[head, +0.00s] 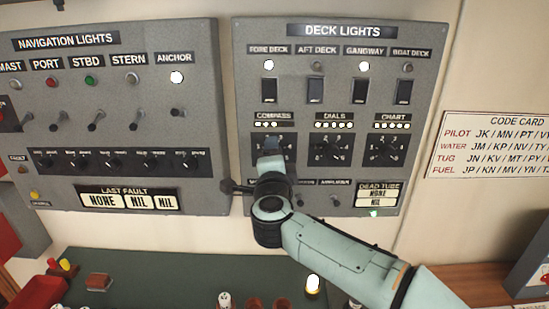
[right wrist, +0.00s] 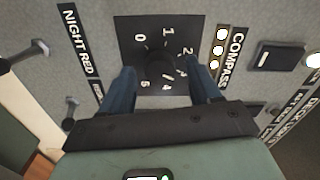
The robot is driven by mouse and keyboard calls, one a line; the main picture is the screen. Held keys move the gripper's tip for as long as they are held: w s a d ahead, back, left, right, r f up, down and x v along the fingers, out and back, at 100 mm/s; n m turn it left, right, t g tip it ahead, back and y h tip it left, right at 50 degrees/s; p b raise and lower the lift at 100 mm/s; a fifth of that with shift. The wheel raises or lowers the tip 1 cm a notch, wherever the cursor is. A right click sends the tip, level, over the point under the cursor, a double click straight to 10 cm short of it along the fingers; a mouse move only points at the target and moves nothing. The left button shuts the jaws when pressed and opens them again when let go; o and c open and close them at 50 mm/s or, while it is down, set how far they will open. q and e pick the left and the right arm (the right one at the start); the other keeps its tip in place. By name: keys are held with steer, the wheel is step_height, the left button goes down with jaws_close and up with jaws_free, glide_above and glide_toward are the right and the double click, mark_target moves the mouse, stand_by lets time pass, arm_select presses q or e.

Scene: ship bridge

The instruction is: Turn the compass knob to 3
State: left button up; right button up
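The compass knob (right wrist: 158,69) is a dark round knob on a black dial plate (right wrist: 184,22) marked 0 to 5, seen in the right wrist view. Which number it points at is too dark to tell. In the head view, my right gripper (head: 271,148) is at the compass dial (head: 287,142) and hides most of it. In the right wrist view, its two blue fingers stand on either side of the knob, with a visible gap to it, so it is open. The compass label (head: 274,115) has three lit lamps (head: 265,124) below it. My left gripper is out of view.
The dials knob (head: 331,149) and chart knob (head: 384,150) sit to the right on the same panel. Black rocker switches (head: 315,91) are above. Small toggles are below, one toggle (right wrist: 71,111) near the fingers. A green desk (head: 170,270) lies below.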

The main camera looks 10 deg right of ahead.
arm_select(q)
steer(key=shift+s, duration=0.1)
arm_select(e)
steer(key=shift+s, duration=0.15)
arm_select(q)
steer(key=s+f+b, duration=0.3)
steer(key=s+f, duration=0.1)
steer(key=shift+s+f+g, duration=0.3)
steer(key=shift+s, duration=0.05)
arm_select(e)
steer(key=s+a, duration=0.2)
steer(key=s, duration=1.1)
steer(key=shift+a, duration=0.3)
steer(key=shift+w, duration=0.1)
